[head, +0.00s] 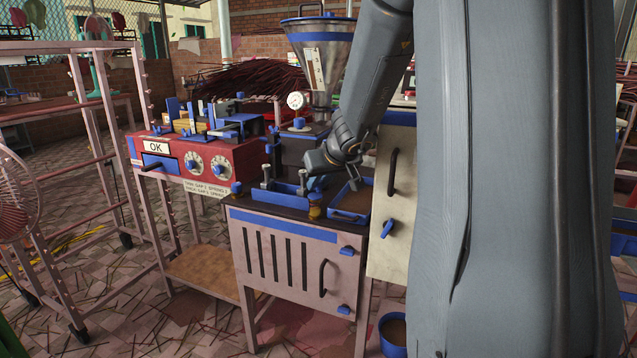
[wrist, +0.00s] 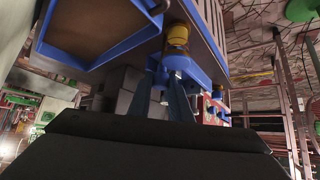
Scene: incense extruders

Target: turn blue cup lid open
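My gripper (head: 312,178) hangs low over the dark top of the machine, just above a blue open tray (head: 290,193). In the wrist view my gripper (wrist: 162,80) has its two fingers apart, with no held object clear between them. A small amber cup (head: 315,208) with blue on it stands at the machine's front edge. It also shows in the wrist view (wrist: 177,36), just beyond the fingertips beside a blue part. A similar small cup (head: 236,189) stands at the left corner. I cannot tell which part is the blue cup lid, or whether the fingers touch anything.
A blue-rimmed tray of brown material (head: 350,203) lies right of my gripper. A tall funnel hopper (head: 322,52) and a dial gauge (head: 296,101) rise behind. A red control box (head: 200,160) stands left. A pale cabinet door (head: 395,235) is close on the right.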

